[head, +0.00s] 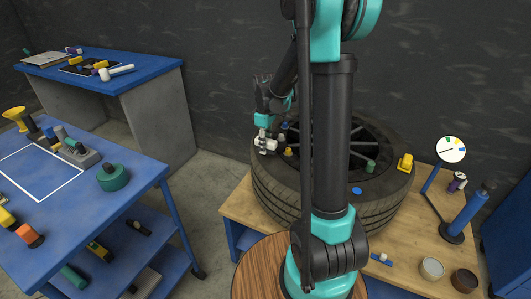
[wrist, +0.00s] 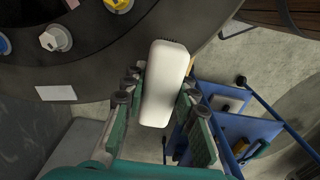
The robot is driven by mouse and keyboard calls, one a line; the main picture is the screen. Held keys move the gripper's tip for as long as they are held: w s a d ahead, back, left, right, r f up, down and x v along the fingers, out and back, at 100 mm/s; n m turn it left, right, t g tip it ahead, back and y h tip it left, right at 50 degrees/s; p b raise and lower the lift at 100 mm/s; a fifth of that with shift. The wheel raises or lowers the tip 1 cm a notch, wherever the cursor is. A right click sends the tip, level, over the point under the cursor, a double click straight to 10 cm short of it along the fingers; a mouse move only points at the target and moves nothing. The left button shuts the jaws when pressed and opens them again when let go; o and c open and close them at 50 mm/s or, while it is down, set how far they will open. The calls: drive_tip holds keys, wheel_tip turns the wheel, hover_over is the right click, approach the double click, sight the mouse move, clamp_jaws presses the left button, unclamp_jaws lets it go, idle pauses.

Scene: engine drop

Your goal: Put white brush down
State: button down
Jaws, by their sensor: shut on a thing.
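The white brush (wrist: 165,85) shows as a smooth, rounded white block in the wrist view. My gripper (wrist: 160,98) is shut on it, with one green-and-black finger on each side. I cannot tell whether the brush touches the tyre.
The tyre lies flat on a wooden table (head: 235,208); small coloured items sit on it, including a yellow one (head: 405,163). A blue workbench (head: 130,190) with tools is at left, another blue-topped bench (head: 150,75) behind it. A blue cylinder (head: 465,215) stands at right.

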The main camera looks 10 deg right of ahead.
drive_tip(key=shift+f, duration=1.85)
drive_tip(key=shift+f, duration=0.1)
drive_tip(key=c, duration=1.2)
unclamp_jaws()
wheel_tip(320, 180, up, 12)
drive_tip(key=shift+f, duration=0.1)
drive_tip(key=shift+s, duration=0.2)
drive_tip(key=s+d+f+m+t, duration=0.1)
drive_tip(key=s+f+m, duration=0.2)
drive_tip(key=s, duration=0.4)
drive_tip(key=s+d+f+m+t, duration=0.1)
drive_tip(key=s+f+m, duration=0.2)
drive_tip(key=s, duration=0.4)
drive_tip(key=s+d+f+m+t, duration=0.2)
drive_tip(key=s+f+m, duration=0.1)
drive_tip(key=s, duration=0.4)
drive_tip(key=shift+s+d+m, duration=0.1)
drive_tip(key=shift+s+m, duration=0.3)
drive_tip(key=shift+m, duration=0.5)
